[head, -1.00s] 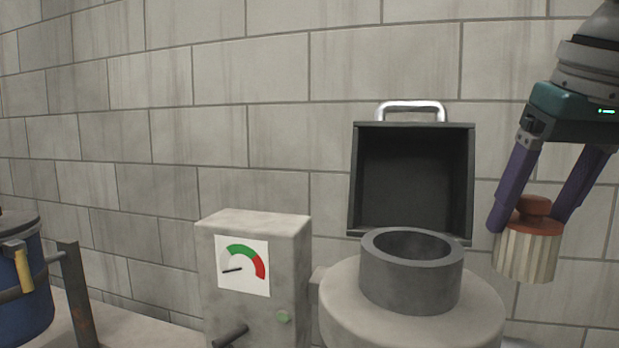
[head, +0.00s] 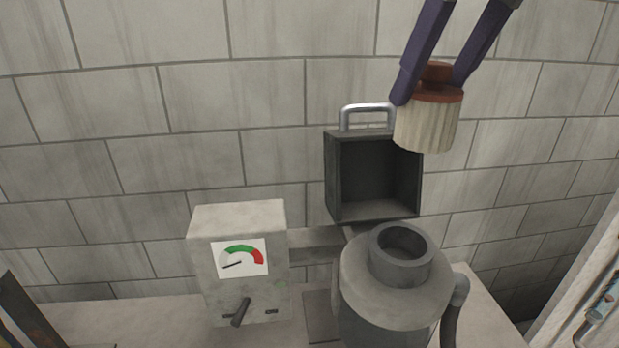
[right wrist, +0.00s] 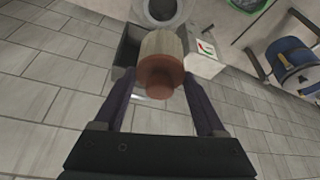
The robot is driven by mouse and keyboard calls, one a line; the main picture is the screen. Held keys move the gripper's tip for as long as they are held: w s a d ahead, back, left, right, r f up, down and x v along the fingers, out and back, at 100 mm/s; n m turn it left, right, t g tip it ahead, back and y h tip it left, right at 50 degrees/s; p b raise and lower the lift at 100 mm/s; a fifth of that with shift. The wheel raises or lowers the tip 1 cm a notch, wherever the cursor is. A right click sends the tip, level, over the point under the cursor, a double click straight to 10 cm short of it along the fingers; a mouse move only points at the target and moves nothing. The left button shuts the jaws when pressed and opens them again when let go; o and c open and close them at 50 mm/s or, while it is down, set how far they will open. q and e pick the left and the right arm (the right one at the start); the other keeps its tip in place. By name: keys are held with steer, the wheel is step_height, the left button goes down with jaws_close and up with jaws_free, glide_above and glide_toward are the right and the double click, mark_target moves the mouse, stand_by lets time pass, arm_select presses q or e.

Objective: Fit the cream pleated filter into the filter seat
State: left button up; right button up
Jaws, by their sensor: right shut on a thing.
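The cream pleated filter (head: 426,126) has a red-brown cap with a knob. My right gripper (head: 430,86) is shut on it by the cap and holds it in the air, above and slightly right of the filter seat. The seat is a grey open ring (head: 402,256) on top of a rounded grey housing (head: 388,279). The ring's opening is empty and faces up. In the right wrist view, the filter (right wrist: 160,50) sits between my fingers, with the ring (right wrist: 160,10) beyond it at the top edge. My left gripper is not in view.
An open dark box-shaped lid (head: 372,180) with a metal handle (head: 366,110) stands behind the ring, close to the held filter. A grey gauge box (head: 238,262) with a lever stands to the left. A hose (head: 450,318) runs down the housing's right side. A block wall is behind.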

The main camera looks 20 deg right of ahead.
step_height(320, 180, down, 17)
steer(key=p, duration=0.3)
steer(key=shift+f, duration=0.3)
steer(key=shift+d+f, duration=0.1)
steer(key=shift+f, duration=0.15)
steer(key=o, duration=1.1)
steer(key=shift+o, duration=1.1)
steer(key=shift+s+f, duration=0.1)
steer(key=shift+f, duration=0.05)
